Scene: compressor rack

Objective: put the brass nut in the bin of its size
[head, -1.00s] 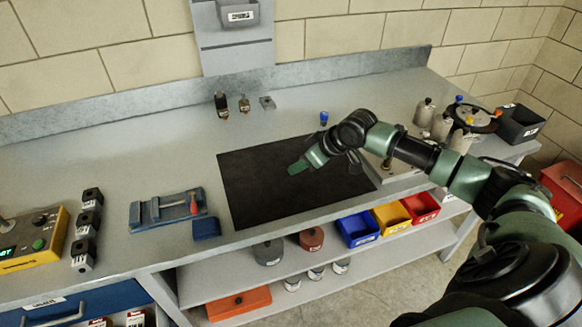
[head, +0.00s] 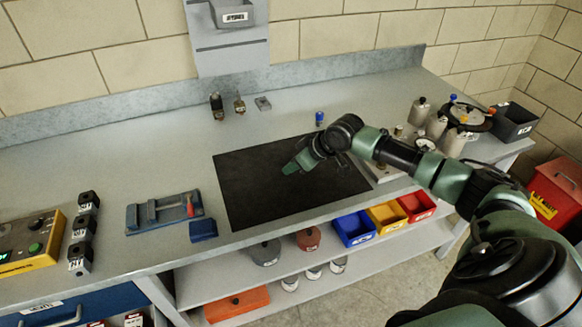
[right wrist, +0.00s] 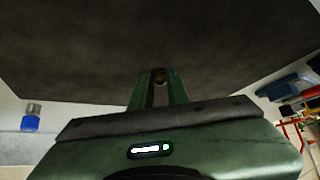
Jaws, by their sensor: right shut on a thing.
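The brass nut (right wrist: 158,76) is a small brownish piece between the fingertips in the right wrist view, mostly hidden by them. My right gripper (head: 287,170) is shut on it, above the black mat (head: 240,205) in the head view. In the head view the nut itself cannot be made out. My left gripper is not in view.
A blue vise-like fixture (head: 163,212) and a control box (head: 28,243) stand on the left. A blue-topped item (head: 319,118) stands behind the mat. Grey cylinders (head: 419,110) and a dark bin (head: 513,122) are at the right. The mat looks clear.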

